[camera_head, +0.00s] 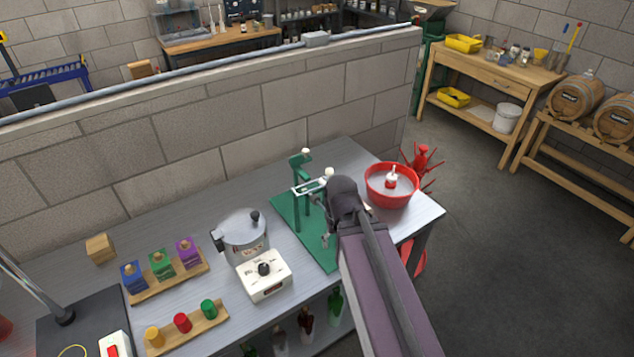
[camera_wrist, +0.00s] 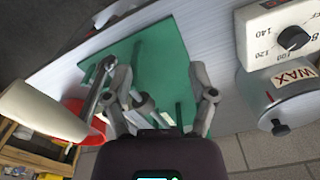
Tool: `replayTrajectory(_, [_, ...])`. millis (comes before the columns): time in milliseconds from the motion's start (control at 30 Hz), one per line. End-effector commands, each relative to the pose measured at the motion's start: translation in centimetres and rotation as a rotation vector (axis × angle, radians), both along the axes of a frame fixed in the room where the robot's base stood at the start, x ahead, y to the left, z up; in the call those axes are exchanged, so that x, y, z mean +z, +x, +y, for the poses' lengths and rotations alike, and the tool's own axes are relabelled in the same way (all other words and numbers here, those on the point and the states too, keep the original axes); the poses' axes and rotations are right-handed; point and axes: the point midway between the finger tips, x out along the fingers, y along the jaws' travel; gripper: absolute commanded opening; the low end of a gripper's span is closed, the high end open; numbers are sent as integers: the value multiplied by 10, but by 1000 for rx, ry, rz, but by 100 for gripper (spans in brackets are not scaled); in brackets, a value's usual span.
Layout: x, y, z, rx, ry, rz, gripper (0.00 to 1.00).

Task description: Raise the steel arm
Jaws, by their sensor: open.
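A green bench stand with an upright post (camera_head: 299,168) rises from a green base plate (camera_head: 290,215), which also shows in the wrist view (camera_wrist: 165,50). A bright steel arm (camera_head: 309,187) reaches from the post towards my gripper, with a pale knob near its right end. In the wrist view a steel bar (camera_wrist: 95,90) slants beside the left finger, and a large cream handle-like piece (camera_wrist: 40,112) is close on the left. My gripper (camera_wrist: 163,100) is open above the base plate. In the head view my wrist partly hides it. Contact with the arm cannot be told.
A red bowl (camera_head: 390,197) stands right of the stand. A steel pot (camera_head: 241,232) and a white dial box (camera_head: 264,275) stand to the left. Wooden racks with coloured pieces (camera_head: 170,282) lie farther left. A block wall (camera_head: 230,125) runs behind the bench.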

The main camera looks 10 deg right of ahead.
Motion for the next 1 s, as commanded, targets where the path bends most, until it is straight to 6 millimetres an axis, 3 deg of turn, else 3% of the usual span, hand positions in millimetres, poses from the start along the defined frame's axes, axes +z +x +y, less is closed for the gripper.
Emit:
replayTrajectory(167, [8,1,0,0,0,-2,73])
replayTrajectory(367, [31,5,0,0,0,-10,73])
replayTrajectory(767, [99,18,0,-6,3,-37,73])
replayTrajectory(1000, [137,36,-2,-37,15,-54,73])
